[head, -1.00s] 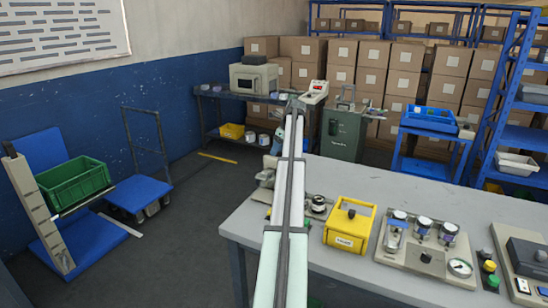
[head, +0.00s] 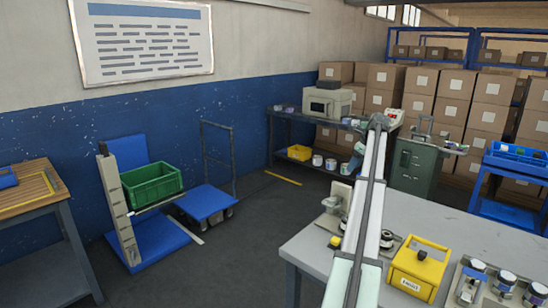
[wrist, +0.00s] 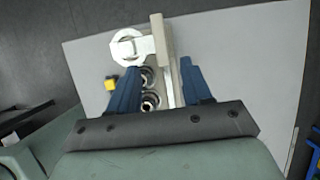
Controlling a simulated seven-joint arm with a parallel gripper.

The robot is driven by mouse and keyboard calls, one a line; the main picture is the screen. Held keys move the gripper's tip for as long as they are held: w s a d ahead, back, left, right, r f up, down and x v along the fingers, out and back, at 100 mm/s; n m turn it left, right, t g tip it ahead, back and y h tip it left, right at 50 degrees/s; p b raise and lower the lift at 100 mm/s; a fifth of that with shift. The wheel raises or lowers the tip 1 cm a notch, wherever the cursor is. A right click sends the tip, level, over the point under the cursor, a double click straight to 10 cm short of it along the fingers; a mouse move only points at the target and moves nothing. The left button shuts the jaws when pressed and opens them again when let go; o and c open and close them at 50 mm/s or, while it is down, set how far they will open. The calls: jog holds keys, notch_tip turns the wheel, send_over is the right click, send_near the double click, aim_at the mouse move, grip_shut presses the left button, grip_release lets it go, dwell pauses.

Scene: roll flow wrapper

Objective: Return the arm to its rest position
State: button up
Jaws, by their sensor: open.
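My arm (head: 371,190) reaches out over the near part of the grey bench in the head view, and my gripper cannot be made out there. In the wrist view my gripper (wrist: 159,65) is open, its two dark blue fingers apart with nothing held between them. Beneath or beyond the fingers is a small bench machine (wrist: 165,50) with a pale round part, dark ringed parts and a yellow piece. I cannot tell how far the fingers are from it. This machine (head: 338,205) also shows in the head view, partly hidden by my arm.
The grey bench (head: 320,255) also holds a yellow box (head: 420,265) and a panel with several jars (head: 490,285). Behind stand a green cabinet (head: 412,165) and a dark shelf table (head: 290,130). Left are a green crate (head: 152,185) and a blue trolley (head: 207,203). Floor between is open.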

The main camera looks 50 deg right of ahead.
jog(key=shift+w, duration=0.1)
